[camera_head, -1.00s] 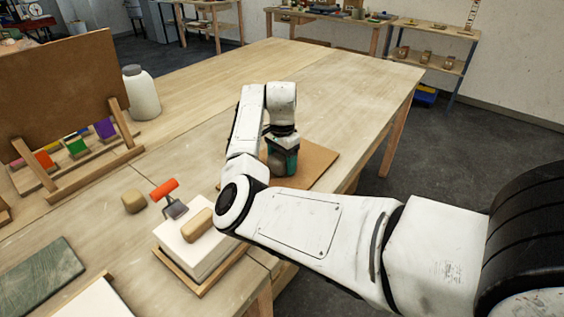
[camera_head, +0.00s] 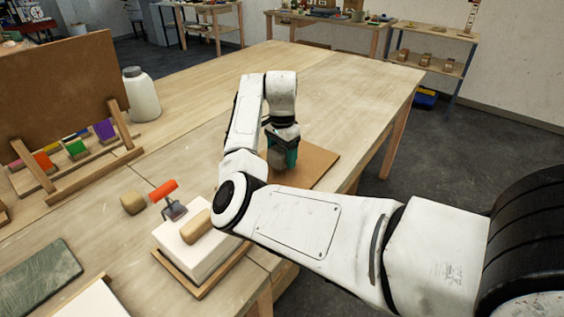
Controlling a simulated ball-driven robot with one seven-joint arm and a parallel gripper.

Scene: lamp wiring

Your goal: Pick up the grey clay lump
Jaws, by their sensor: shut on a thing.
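My gripper (camera_head: 282,158) is over the brown board (camera_head: 318,165) on the far table, pointing down. It is shut on the grey clay lump (camera_head: 277,160), which shows only in part between the teal-sided fingers. My own arm hides much of the lump and the near part of the board. I cannot tell clearly how far the lump is above the board.
A white block (camera_head: 190,252) with a tan lump (camera_head: 197,226) stands on the near table. A white jar (camera_head: 141,95) and an upright brown panel (camera_head: 62,88) stand at left. The far tabletop is clear.

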